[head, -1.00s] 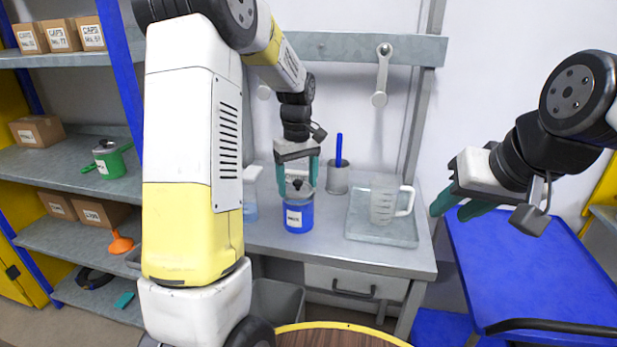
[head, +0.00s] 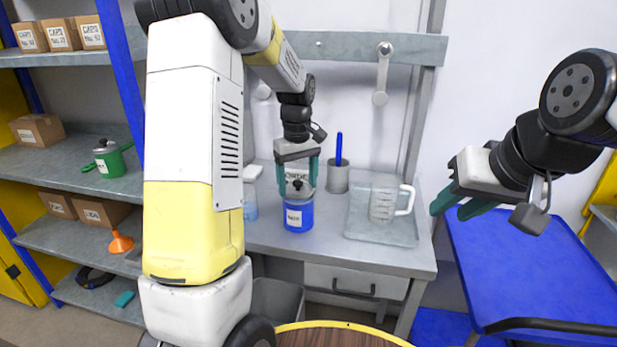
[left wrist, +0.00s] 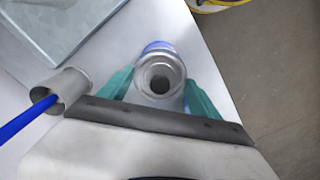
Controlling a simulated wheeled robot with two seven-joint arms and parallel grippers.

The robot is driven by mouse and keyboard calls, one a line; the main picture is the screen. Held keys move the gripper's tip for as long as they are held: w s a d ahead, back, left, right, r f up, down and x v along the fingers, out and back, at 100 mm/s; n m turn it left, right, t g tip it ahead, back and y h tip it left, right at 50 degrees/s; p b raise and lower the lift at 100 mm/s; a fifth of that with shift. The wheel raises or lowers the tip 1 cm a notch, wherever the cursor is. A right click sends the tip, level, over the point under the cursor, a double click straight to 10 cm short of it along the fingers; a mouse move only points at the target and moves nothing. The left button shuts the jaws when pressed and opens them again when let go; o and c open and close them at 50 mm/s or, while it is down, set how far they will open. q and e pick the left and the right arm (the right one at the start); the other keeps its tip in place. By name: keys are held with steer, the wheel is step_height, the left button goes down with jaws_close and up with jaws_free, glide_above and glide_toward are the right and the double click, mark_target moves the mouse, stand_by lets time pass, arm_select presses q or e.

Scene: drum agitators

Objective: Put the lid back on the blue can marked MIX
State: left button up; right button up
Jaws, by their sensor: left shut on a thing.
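The blue can (head: 299,217) stands upright on the grey bench, with a white label whose print is too small to read surely. My left gripper (head: 299,191) points down right over the can and is shut on a grey lid (head: 300,187) with a knob. In the left wrist view the round lid (left wrist: 160,79) sits between the green fingers, and a bit of the blue can (left wrist: 158,46) shows past its edge. I cannot tell whether the lid touches the can's rim. My right gripper (head: 449,210) is open and empty, off to the right above the blue table.
A grey cup (head: 338,179) with a blue stick stands behind the can. A clear jug (head: 383,204) stands in a tray (head: 405,233) to the right. A green can (head: 110,162) stands on the left shelf. A blue-tinted container (head: 250,205) is left of the can.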

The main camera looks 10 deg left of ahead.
arm_select(q)
steer(key=o, duration=1.4)
steer(key=shift+o, duration=0.3)
steer(key=shift+r, duration=0.1)
steer(key=shift+r, duration=3.4)
jaws_close()
steer(key=shift+f, duration=0.1)
